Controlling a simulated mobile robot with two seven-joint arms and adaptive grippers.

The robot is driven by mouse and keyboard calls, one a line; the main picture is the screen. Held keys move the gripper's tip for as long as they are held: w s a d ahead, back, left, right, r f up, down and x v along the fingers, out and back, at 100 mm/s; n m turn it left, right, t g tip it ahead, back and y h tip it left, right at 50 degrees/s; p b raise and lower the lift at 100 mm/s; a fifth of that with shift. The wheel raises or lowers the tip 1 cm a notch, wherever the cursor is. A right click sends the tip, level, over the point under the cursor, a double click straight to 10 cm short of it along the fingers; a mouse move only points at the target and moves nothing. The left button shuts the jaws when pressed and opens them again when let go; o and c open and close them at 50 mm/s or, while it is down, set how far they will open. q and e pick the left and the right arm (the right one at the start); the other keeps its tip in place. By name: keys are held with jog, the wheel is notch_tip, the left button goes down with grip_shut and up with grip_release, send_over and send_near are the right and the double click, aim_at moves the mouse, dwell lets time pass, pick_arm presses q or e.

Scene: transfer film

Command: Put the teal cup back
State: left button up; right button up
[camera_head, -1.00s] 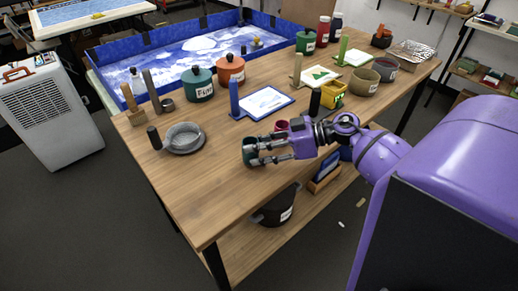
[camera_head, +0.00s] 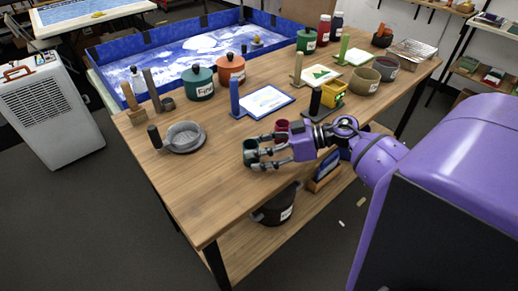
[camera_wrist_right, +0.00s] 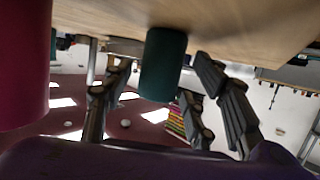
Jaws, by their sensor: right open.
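The teal cup (camera_head: 250,152) stands on the wooden table (camera_head: 205,205) near its front edge. In the right wrist view the teal cup (camera_wrist_right: 163,65) sits between the spread fingers, toward their tips, with a visible space on the right side. My right gripper (camera_head: 262,156) is open beside the cup, its fingers reaching toward it from the right. The fingers also show in the right wrist view (camera_wrist_right: 160,85). A red cup (camera_head: 282,126) stands just behind the gripper; it fills the left edge of the right wrist view (camera_wrist_right: 22,60). My left gripper is out of view.
A grey pan (camera_head: 184,137) lies to the left. A blue-framed board (camera_head: 262,101), a teal pot (camera_head: 199,84) and an orange pot (camera_head: 231,70) stand farther back. A yellow basket (camera_head: 333,94) is behind my arm. The table's front left is clear.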

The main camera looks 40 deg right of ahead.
jog(key=b+v, duration=0.1)
jog(key=v, duration=1)
jog(key=shift+s, duration=0.1)
jog(key=shift+s+d+r, duration=0.2)
jog(key=shift+d+r, duration=0.1)
jog(key=shift+d, duration=0.05)
